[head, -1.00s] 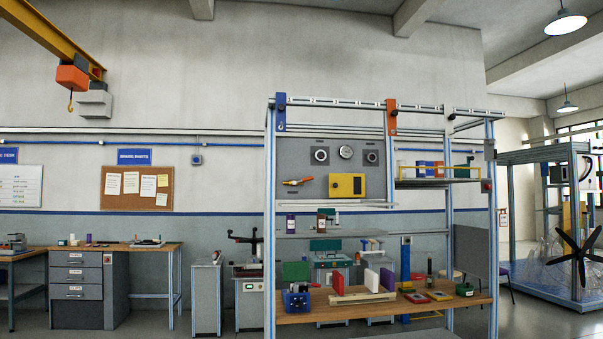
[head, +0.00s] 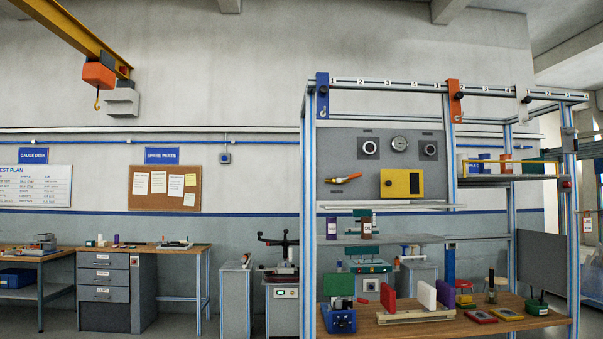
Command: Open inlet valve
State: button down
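A grey control panel (head: 340,148) is mounted in the upper part of the aluminium rig frame, right of centre in the head view. My gripper and arm are not in view.
The rig's wooden bench (head: 395,329) holds a blue device (head: 339,319), coloured blocks and small trays. A grey shelf (head: 400,240) crosses below the panel. A drawer workbench (head: 105,277) stands at the left wall. An orange hoist (head: 98,76) hangs overhead.

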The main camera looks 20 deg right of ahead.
aim_at(350, 177)
jog(key=z, duration=0.05)
jog(key=i, duration=0.85)
jog(key=z, duration=0.45)
